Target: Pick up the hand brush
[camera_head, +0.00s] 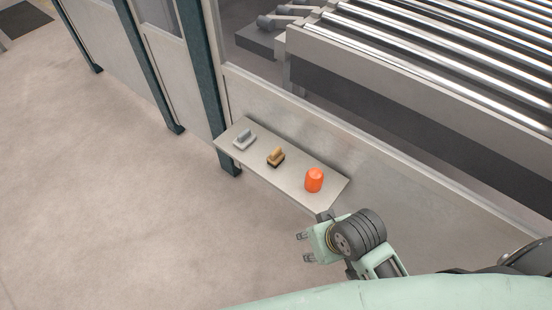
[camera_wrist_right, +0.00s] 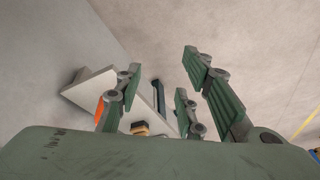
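The hand brush (camera_head: 276,157), with a tan body and dark underside, lies in the middle of a narrow grey shelf (camera_head: 235,128). My right gripper (camera_head: 304,247) is open and empty, in front of the shelf's right end and apart from the brush. Its spread green-grey fingers also show in the right wrist view. My left gripper is in neither view.
A grey block-like item with a handle (camera_head: 244,140) sits left of the brush. An orange cylinder (camera_head: 314,180) stands right of it. A panel wall and dark posts (camera_head: 216,90) rise behind the shelf, with a roller conveyor (camera_head: 420,60) beyond. The floor in front is clear.

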